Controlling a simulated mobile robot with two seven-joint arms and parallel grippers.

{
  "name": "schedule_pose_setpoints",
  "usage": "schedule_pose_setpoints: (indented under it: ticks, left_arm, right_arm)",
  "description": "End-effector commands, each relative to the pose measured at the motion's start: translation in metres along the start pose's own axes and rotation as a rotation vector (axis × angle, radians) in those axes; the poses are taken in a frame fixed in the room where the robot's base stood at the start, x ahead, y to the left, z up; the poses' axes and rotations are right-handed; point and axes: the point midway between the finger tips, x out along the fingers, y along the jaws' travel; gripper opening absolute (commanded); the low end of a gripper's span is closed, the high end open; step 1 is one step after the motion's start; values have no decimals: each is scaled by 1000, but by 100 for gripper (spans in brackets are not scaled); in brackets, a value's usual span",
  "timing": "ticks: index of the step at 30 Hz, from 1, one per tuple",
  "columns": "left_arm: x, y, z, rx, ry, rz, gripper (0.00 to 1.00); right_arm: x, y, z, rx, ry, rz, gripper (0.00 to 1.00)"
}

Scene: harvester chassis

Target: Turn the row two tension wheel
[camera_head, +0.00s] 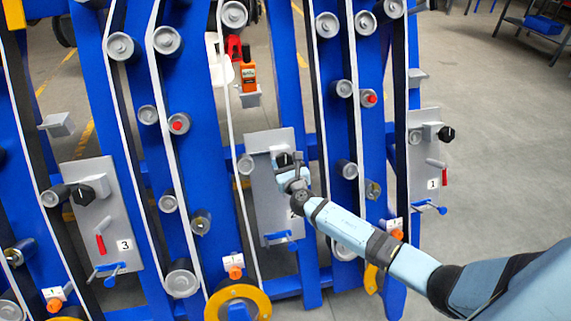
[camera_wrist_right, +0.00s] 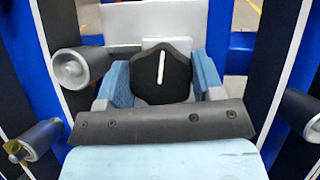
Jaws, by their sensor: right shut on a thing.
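The row two tension wheel is a black knob (camera_wrist_right: 165,84) with a white mark on its face, which points almost straight up in the right wrist view. It sits on the middle grey plate (camera_head: 264,205), and in the head view most of it is hidden behind my right gripper (camera_head: 289,168). My right gripper, seen in the right wrist view (camera_wrist_right: 163,76), has its light blue fingers on either side of the knob and is shut on it. My left gripper is in neither view.
Plate 3 (camera_head: 110,218) with its black knob (camera_head: 91,190) is at the left, and plate 1 (camera_head: 425,155) with its knob (camera_head: 446,133) at the right. Blue uprights, white-edged belts and grey rollers (camera_head: 182,279) surround the plates. Open floor (camera_head: 490,140) lies to the right.

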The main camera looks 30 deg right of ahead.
Motion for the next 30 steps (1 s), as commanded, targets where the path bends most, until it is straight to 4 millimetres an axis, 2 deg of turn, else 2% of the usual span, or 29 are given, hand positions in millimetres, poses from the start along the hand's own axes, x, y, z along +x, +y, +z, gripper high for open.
schedule_pose_setpoints:
  ticks: [18, 30]
  left_arm:
    - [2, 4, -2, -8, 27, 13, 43]
    - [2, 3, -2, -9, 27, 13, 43]
  right_arm:
    - [0, 1, -1, 431, 1, -256, 38]
    - [0, 1, -1, 576, 2, -343, 38]
